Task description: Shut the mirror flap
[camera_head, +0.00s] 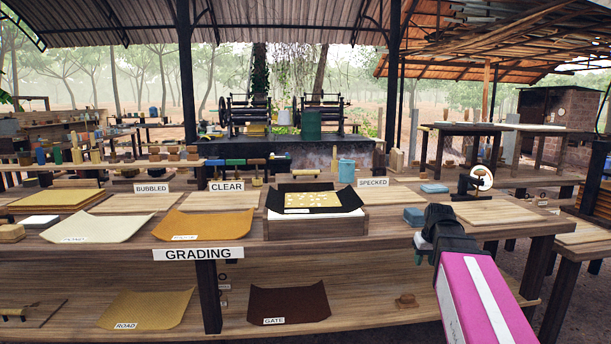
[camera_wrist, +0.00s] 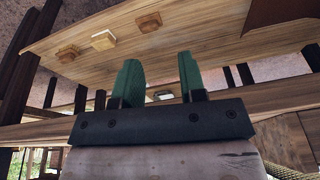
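A small round mirror (camera_head: 481,178) with a bright face and dark stand is on the right part of the grading bench, in the head view. It looks tilted up, and its hinge is too small to make out. It does not show in the wrist view. My gripper (camera_head: 421,247) is in front of the bench's front edge, below and left of the mirror and apart from it. In the wrist view my gripper (camera_wrist: 160,78) has its two green fingers spread with nothing between them, so it is open.
A lower shelf (camera_head: 365,305) runs underneath. Another table (camera_head: 578,246) stands at the right.

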